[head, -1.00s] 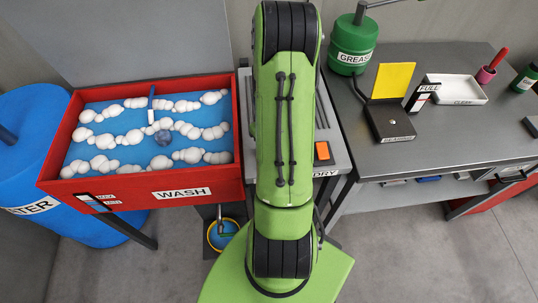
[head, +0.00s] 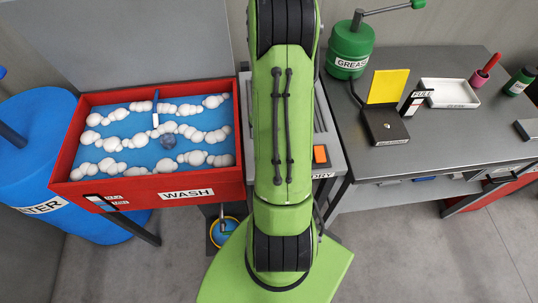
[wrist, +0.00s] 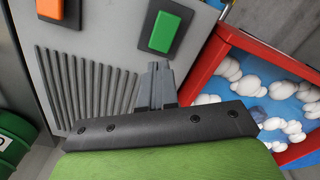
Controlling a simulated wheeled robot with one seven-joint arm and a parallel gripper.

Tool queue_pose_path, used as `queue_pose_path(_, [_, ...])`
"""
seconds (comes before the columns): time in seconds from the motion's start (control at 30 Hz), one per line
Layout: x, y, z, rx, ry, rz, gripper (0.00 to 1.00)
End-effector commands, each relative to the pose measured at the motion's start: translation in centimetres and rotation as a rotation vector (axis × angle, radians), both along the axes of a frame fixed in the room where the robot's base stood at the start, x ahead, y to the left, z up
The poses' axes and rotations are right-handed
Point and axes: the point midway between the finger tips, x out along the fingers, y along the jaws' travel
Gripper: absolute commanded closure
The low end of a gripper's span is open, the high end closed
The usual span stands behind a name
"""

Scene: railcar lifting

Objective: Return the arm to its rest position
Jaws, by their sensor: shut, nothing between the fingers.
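My green arm (head: 283,130) rises through the middle of the head view, where my gripper cannot be seen. In the wrist view, my gripper (wrist: 155,72) shows as grey fingers held together with nothing between them. Behind the fingertips is a light grey panel (wrist: 110,50) with ribs, an orange button and a green button (wrist: 165,32). The fingertips appear below the green button; I cannot tell how far they are from the panel.
The red WASH basin (head: 186,183) with foam stands left of my arm, beside a blue water barrel (head: 40,150). The grey DRY unit (head: 334,140) is partly behind my arm. On the right, a metal bench (head: 450,150) carries a green GREASE can (head: 350,62) and a white tray (head: 448,92).

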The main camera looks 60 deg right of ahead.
Motion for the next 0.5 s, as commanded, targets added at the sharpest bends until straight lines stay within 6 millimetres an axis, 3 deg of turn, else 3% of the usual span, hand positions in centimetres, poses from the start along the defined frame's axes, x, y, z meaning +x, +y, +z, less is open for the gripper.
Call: queue_pose_path(0.5, [0.23, 0.17, 0.16, -0.004, -0.003, 0.004, 1.0])
